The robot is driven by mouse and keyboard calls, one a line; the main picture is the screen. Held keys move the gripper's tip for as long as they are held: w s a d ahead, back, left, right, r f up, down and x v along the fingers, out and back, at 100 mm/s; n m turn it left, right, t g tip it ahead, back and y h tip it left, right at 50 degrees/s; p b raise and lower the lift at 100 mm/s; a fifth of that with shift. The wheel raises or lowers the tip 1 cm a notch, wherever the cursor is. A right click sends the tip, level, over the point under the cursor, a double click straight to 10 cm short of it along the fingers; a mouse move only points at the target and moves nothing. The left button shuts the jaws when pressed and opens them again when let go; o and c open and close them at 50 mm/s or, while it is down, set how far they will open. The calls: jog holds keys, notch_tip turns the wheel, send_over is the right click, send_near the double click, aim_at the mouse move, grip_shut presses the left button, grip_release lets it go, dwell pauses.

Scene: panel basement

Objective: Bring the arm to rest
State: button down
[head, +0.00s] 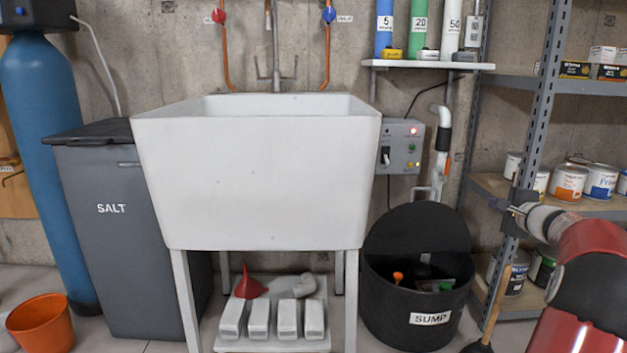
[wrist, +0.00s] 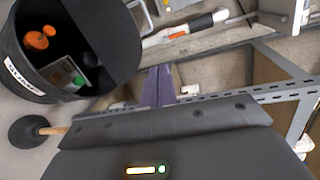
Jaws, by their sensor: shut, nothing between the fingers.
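My arm reaches in from the right edge of the head view, with red and light link covers. My gripper (head: 513,209) is at its end, in front of the metal shelf post, pointing left. In the wrist view my gripper (wrist: 158,84) shows as two purplish fingers side by side, shut with nothing between them. The black sump bin (head: 417,309) stands on the floor to the left of and below the gripper. It also shows at the upper left of the wrist view (wrist: 110,84). I cannot tell whether the gripper touches the post.
The shelf rack (head: 548,85) with paint cans (head: 568,183) stands close behind the arm. A plunger (head: 480,344) stands on the floor below. A white sink (head: 255,180), a grey salt bin (head: 118,240) and an orange bucket (head: 40,325) are further left.

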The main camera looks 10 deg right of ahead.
jog(key=s+a+n+g+y, duration=0.25)
jog(key=a+n, duration=0.25)
jog(key=a, duration=1.2)
jog(key=s+a+n+g+y, duration=0.1)
jog(key=a+n+g+y, duration=0.35)
jog(key=a, duration=1.25)
jog(key=s+a+f+n+h, duration=0.2)
jog(key=s+a+n, duration=0.3)
jog(key=s+a, duration=0.35)
jog(key=s+a+f+n+g+h, duration=0.1)
jog(key=s+a+f+n+g, duration=0.2)
jog(key=s, duration=0.6)
jog(key=s+a+f+n+h, duration=0.2)
jog(key=s+a+f+n, duration=0.15)
jog(key=s, duration=0.55)
notch_tip(320, 180, up, 12)
jog(key=p, duration=1.3)
jog(key=shift+s+d+n, duration=0.2)
jog(key=shift+d+n, duration=0.1)
jog(key=shift+d, duration=0.15)
